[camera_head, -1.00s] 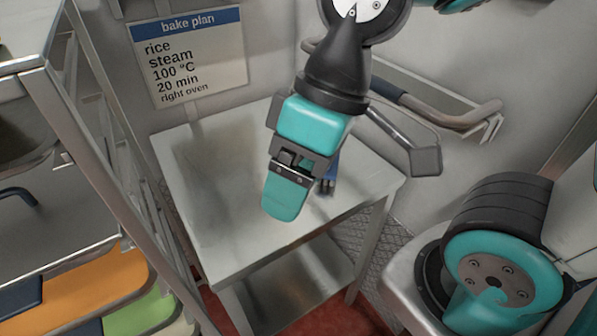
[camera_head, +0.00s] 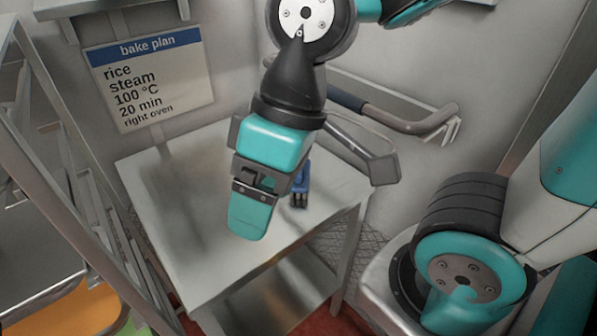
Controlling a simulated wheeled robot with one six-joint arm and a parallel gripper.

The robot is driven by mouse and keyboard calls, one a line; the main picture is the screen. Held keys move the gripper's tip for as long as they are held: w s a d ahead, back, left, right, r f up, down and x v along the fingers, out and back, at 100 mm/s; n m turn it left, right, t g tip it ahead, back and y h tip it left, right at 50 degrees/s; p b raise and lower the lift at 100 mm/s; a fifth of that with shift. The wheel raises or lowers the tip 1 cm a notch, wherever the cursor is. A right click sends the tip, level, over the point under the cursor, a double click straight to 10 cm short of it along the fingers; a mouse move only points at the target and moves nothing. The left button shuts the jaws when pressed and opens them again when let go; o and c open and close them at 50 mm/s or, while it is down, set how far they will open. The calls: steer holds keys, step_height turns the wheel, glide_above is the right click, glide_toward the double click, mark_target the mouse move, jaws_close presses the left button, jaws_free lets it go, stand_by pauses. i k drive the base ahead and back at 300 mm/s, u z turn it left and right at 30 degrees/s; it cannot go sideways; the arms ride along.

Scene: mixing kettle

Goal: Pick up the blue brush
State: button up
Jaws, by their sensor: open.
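The blue brush (camera_head: 301,184) lies on the metal table (camera_head: 160,190), near its right side, in the head view. Its blue body and dark lower end show just right of my gripper. The rest of it is hidden behind my gripper. My gripper (camera_head: 252,208) hangs pointing down over the middle of the table, in front of and left of the brush. It is open and appears empty. From this angle I cannot tell its height above the table or whether it touches the brush.
A metal rack (camera_head: 75,170) stands at the left. A wall rail (camera_head: 400,115) runs behind the table on the right. A bake plan sign (camera_head: 150,80) hangs on the back wall. The table's left part is clear.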

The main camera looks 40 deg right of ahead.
mark_target(301, 184)
steer(key=k, duration=1)
steer(key=u, duration=1.8)
steer(key=i, duration=1.1)
steer(key=z, duration=2.45)
steer(key=i, duration=0.5)
steer(key=u, duration=0.05)
